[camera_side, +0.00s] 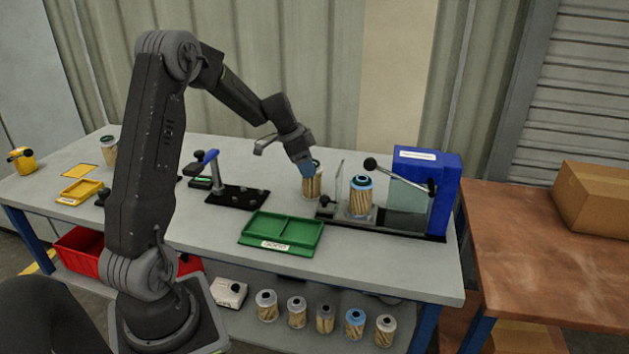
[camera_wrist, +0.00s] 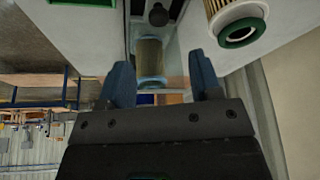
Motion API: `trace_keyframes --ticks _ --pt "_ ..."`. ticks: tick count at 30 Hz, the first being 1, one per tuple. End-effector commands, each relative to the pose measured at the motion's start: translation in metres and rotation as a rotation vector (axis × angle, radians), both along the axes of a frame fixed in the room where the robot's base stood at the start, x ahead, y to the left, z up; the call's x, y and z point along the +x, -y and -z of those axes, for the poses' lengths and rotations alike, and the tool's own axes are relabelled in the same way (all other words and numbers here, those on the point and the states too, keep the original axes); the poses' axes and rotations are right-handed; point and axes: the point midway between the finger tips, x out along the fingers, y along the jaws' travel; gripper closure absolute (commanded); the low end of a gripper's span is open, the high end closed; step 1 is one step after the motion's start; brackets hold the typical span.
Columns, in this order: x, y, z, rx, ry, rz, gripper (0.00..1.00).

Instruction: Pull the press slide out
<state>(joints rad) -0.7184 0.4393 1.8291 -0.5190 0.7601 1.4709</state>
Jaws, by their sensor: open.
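The press (camera_side: 440,190) has a blue housing at the right end of the table. Its slide carries a cartridge with a blue cap (camera_side: 360,197), upright in front of the housing. A small black knob (camera_side: 325,201) stands at the slide's left end; a dark knob also shows in the wrist view (camera_wrist: 157,15). My gripper (camera_side: 306,168) is above the table, left of the slide and higher than the knob. In the wrist view my gripper (camera_wrist: 160,62) is open and empty, with the blue-ringed cartridge (camera_wrist: 150,60) seen beyond and between its fingers.
A green-capped cartridge (camera_side: 313,184) stands close by my gripper; it also shows in the wrist view (camera_wrist: 238,22). The press lever's dark knob (camera_side: 370,164) sticks out above the slide. A green tray (camera_side: 283,248) lies in front, and a black fixture (camera_side: 238,198) stands to the left.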

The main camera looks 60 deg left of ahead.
Motion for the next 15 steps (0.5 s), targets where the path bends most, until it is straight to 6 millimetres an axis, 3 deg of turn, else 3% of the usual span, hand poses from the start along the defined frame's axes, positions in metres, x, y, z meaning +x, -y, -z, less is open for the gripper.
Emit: trace_keyframes --ticks 6,15 --pt "-0.009 -0.004 -0.023 0.001 0.000 0.000 0.42" --pt "-0.010 -0.004 -0.026 0.000 -0.001 0.000 0.42"
